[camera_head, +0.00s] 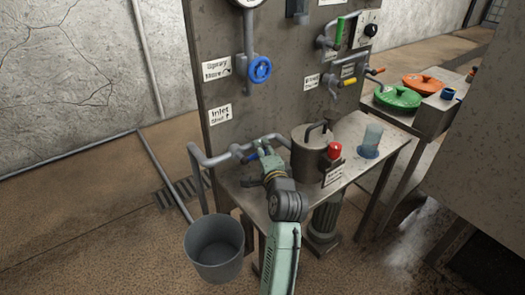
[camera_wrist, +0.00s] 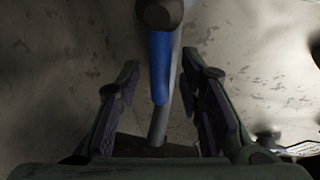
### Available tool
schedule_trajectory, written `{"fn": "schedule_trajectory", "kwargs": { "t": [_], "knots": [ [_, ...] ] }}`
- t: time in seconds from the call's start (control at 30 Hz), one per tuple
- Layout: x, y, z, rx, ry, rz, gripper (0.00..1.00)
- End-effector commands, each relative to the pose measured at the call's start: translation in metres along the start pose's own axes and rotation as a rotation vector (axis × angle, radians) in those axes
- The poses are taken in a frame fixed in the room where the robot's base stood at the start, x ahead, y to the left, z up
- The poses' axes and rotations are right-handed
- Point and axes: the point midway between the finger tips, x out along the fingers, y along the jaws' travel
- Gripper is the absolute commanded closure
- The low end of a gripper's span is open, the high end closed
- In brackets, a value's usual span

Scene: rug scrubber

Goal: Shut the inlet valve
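The inlet valve has a blue lever (camera_head: 252,156) on the grey horizontal pipe (camera_head: 221,157), below the "Inlet" label (camera_head: 220,114) on the metal panel. In the wrist view the blue lever (camera_wrist: 160,62) hangs down from a dark round pivot, nearly upright in the picture. My gripper (camera_head: 268,160) is at the valve, above the metal table. In the wrist view my gripper (camera_wrist: 161,78) is open, with one finger on each side of the lever. I see gaps on both sides; contact is not visible. My gripper partly hides the valve in the head view.
A metal pot (camera_head: 311,160) with a red knob (camera_head: 334,150) stands right of my gripper. A blue cup (camera_head: 372,138) stands on the table (camera_head: 352,166). A grey bucket (camera_head: 214,250) is on the floor at left. A blue wheel valve (camera_head: 260,69) is above on the panel.

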Motion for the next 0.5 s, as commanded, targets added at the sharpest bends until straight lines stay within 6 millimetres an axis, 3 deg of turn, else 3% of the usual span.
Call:
{"fn": "schedule_trajectory", "kwargs": {
  "t": [0.33,0.5],
  "knots": [
    [0.0051,0.0004,0.0004,-0.001,0.0,0.001,0.66],
    [0.005,0.0004,0.0003,0.0,0.0,0.0,0.77]
  ]
}}
